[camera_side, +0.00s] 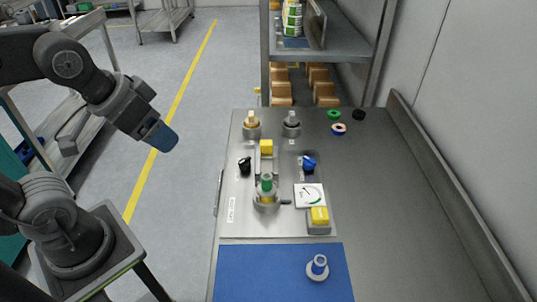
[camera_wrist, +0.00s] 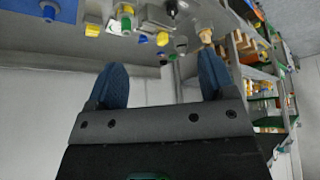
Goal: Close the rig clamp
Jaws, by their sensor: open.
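The rig is a pale metal panel (camera_side: 236,215) on the bench. Its centre fixture has a round base (camera_side: 266,204) with a green-topped part (camera_side: 266,184) standing upright in it and a yellow block (camera_side: 266,147) behind. A small dark-green lever (camera_side: 286,201) sticks out to the right of the base; it may be the clamp handle, but its state is too small to tell. My gripper (camera_side: 160,137) is in the air left of the bench, well apart from the rig. The wrist view shows its two blue fingers (camera_wrist: 159,80) spread and empty.
A black knob (camera_side: 244,165), a blue knob (camera_side: 308,164), a gauge (camera_side: 309,195) and a yellow button box (camera_side: 319,217) surround the fixture. A blue-topped fitting (camera_side: 318,266) stands on the blue mat (camera_side: 250,270). Rings lie at the back; the bench's right side is clear.

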